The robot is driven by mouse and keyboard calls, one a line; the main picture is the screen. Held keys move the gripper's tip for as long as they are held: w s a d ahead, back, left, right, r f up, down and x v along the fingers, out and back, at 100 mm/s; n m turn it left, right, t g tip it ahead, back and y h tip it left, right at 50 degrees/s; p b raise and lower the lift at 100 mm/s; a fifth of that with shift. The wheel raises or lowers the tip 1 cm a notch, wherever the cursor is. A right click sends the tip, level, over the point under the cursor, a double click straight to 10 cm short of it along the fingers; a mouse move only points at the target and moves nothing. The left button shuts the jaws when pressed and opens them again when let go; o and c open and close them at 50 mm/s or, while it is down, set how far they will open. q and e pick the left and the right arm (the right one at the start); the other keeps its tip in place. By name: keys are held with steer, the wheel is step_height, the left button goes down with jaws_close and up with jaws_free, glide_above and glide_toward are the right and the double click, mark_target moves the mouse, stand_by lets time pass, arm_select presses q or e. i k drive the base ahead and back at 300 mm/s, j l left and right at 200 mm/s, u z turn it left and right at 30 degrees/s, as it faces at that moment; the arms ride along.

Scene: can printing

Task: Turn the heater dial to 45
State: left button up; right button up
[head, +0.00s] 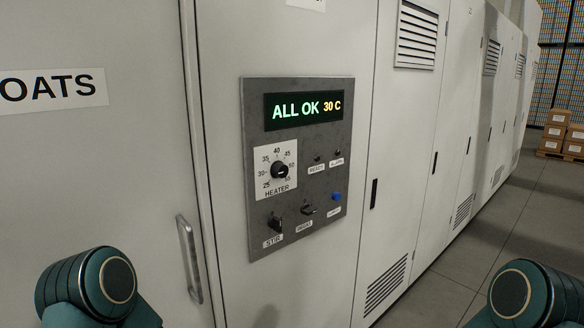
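The heater dial (280,170) is a black round knob on a white scale plate marked 25 to 50, labelled HEATER. It sits on the left of a grey control panel (300,235) on a cabinet front. The knob's pointer is too small to read surely. The panel's display (303,109) reads ALL OK in green and 30 C in yellow. Nothing touches the dial. Only links of my two arms show, at the lower left and lower right. Neither gripper is in view.
Below the dial are a STIR knob (275,223), a black switch (308,210) and a blue button (337,197). Two small dark lamps, labelled READY and ALARM, sit to its right. A vertical door handle (189,259) stands out at the left. Clear floor (500,240) lies at right.

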mark_target(279, 170)
steer(key=i+l, duration=0.2)
steer(key=i+l+u, duration=0.15)
steer(key=l, duration=0.25)
steer(key=i+l, duration=0.25)
steer(key=l+u, duration=0.05)
